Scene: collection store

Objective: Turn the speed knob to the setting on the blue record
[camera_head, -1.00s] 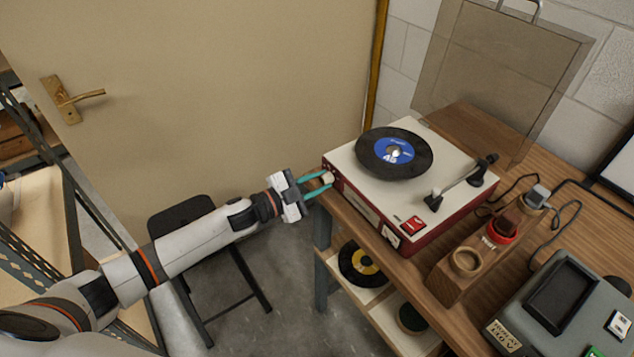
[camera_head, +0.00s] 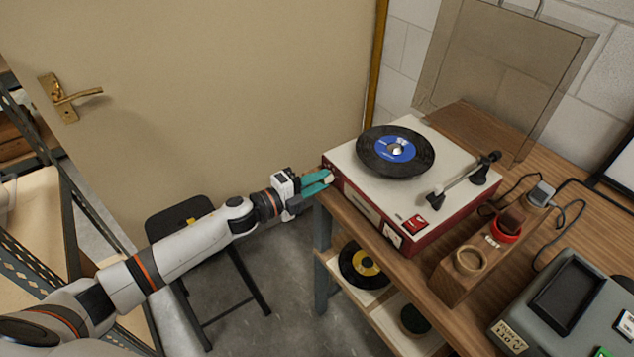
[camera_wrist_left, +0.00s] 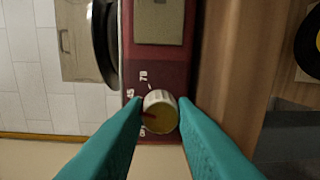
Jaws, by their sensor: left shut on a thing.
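The speed knob (camera_wrist_left: 160,112) is a small pale cylinder with a yellowish face, on the dark red front panel of the record player (camera_head: 348,157). My right gripper is not in view.
The player stands on a wooden bench (camera_head: 470,285), its tonearm (camera_head: 465,180) at the right. A wooden holder (camera_head: 460,275) and a grey device (camera_head: 550,300) stand further right. A yellow-label record (camera_head: 364,264) lies on the shelf below. A black stool (camera_head: 180,218) stands under my arm.

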